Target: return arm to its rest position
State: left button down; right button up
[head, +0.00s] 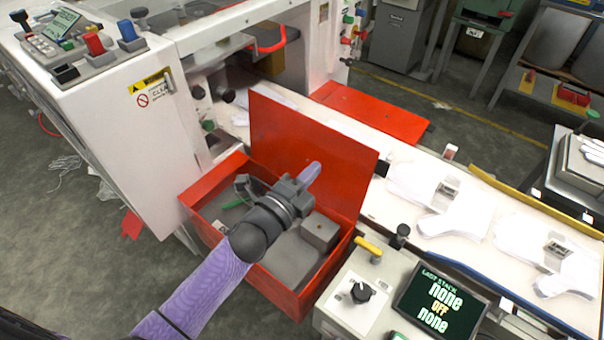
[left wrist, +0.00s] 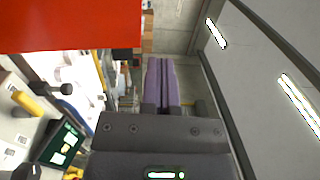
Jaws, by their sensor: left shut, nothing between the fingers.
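My left arm comes in from the lower left in the head view. My left gripper (head: 309,174) is above the open red box, in front of its raised red lid (head: 315,140). Its purple fingers are closed together with nothing between them. In the left wrist view the gripper (left wrist: 161,85) shows two purple fingers side by side, touching. My right gripper does not show in either view.
The red box (head: 203,188) holds a grey block (head: 319,232) and small items. A conveyor (head: 400,212) with white gloves (head: 462,212) runs behind it. A control panel with a screen (head: 440,302) stands at the lower right. A white machine (head: 130,130) stands at the left.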

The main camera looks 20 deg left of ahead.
pick_arm(q)
jog(key=s+a+f+n+g+y, duration=0.2)
jog(key=s+f+n+g+y, duration=0.15)
jog(key=s+n+g, duration=0.55)
jog(key=s+a+f+n+g+y, duration=0.1)
jog(key=s+f+n+g+y, duration=0.3)
jog(key=s+n, duration=0.9)
jog(key=s+f+m+g+h+b, duration=0.1)
jog(key=s+f+g, duration=0.15)
jog(key=f, duration=0.85)
jog(key=s+f+m+g+b, duration=0.1)
jog(key=s+f, duration=0.3)
jog(key=f, duration=0.6)
jog(key=s+a+f, duration=0.3)
jog(key=s+f, duration=0.7)
jog(key=s, duration=0.2)
jog(key=shift+a+f+m+g+b, duration=0.25)
jog(key=shift+a+m+g+b, duration=0.05)
jog(key=shift+g+b, duration=0.1)
